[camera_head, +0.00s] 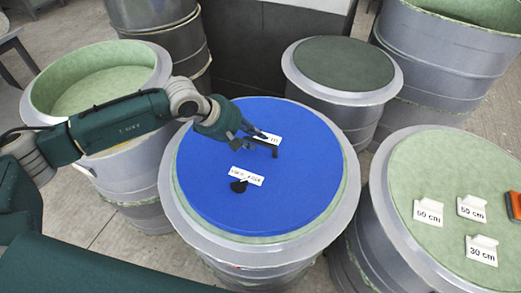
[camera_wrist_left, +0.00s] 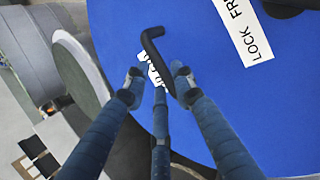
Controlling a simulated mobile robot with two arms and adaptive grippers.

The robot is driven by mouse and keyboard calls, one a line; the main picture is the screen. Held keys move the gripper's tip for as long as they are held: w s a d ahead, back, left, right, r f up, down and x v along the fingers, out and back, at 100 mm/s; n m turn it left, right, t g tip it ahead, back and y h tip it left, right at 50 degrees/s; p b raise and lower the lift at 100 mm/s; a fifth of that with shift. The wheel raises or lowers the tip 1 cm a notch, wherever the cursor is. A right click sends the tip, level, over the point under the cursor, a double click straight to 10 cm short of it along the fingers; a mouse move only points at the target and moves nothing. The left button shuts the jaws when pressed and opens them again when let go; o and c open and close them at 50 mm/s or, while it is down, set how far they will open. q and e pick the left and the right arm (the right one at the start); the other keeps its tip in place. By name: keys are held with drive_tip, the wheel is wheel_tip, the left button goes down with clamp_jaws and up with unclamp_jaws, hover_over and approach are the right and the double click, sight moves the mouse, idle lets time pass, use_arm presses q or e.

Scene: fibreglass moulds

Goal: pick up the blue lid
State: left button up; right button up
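The blue lid (camera_head: 255,195) is a round flat disc lying on a grey drum in the middle of the head view; it fills much of the left wrist view (camera_wrist_left: 275,110). A black bar handle (camera_head: 262,142) stands near its far side, and it shows between my fingers in the wrist view (camera_wrist_left: 153,52). My left gripper (camera_head: 252,134) is at this handle, over the lid. In the wrist view its fingers (camera_wrist_left: 157,85) are spread apart, with the handle between them; I cannot tell whether they touch it. My right gripper is not in view.
A green-lined drum (camera_head: 45,95) stands at left, a dark-topped drum (camera_head: 343,65) behind right. A pale green-topped drum (camera_head: 420,170) at right bears size cards (camera_head: 427,211) and an orange-and-black item (camera_head: 514,206). A white label (camera_head: 246,175) and black knob (camera_head: 239,186) are on the lid.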

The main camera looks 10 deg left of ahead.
sight(260, 141)
use_arm(q)
drive_tip(key=x, duration=0.4)
drive_tip(key=shift+d, duration=0.1)
clamp_jaws()
drive_tip(key=shift+w+r, duration=0.1)
drive_tip(key=shift+r, duration=0.05)
drive_tip(key=shift+r, duration=0.1)
